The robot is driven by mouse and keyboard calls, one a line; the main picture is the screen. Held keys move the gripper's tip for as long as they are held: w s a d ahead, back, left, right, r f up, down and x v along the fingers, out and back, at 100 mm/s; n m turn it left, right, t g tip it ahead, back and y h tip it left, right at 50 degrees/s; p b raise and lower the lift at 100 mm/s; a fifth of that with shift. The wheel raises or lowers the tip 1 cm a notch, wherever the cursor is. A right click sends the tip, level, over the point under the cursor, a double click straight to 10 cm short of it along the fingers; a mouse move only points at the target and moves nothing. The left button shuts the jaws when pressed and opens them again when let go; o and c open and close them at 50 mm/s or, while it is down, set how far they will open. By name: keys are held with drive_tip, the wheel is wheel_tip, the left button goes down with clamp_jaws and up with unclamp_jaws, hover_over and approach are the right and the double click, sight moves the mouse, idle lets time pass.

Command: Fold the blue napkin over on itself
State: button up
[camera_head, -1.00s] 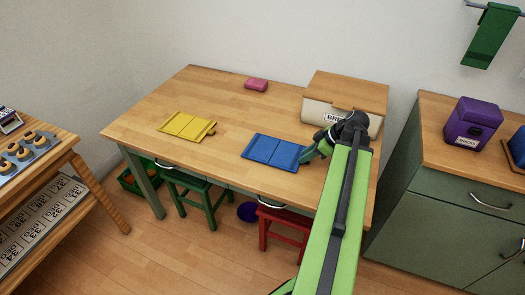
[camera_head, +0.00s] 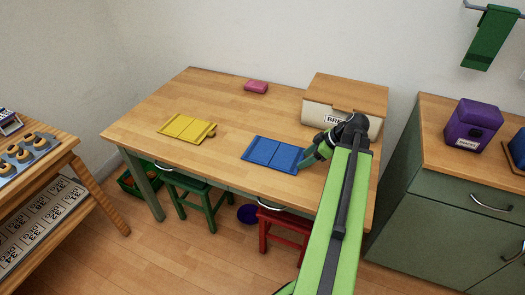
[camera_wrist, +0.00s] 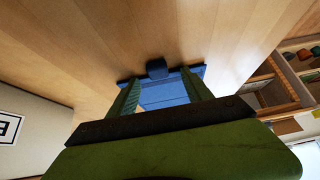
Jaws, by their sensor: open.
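The blue napkin (camera_head: 271,154) lies flat and unfolded on the wooden table, with crease lines across it. In the wrist view the napkin (camera_wrist: 168,92) shows between my fingers, with a darker tab at its far edge. My gripper (camera_head: 304,162) is at the napkin's right edge. In the wrist view my gripper (camera_wrist: 160,95) has its two green fingers apart, one on each side of the napkin's visible part. I cannot tell whether the fingers touch it. My wrist hides part of the table beside the napkin.
A yellow napkin (camera_head: 187,128) lies to the left on the table (camera_head: 225,100). A pink block (camera_head: 256,86) sits at the back edge. A bread box (camera_head: 345,90) stands behind my gripper at the right. The table between the napkins is clear.

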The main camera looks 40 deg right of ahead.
drive_tip(key=shift+r, duration=0.1)
wheel_tip(320, 180, up, 7)
drive_tip(key=p, duration=0.7)
idle(1.0)
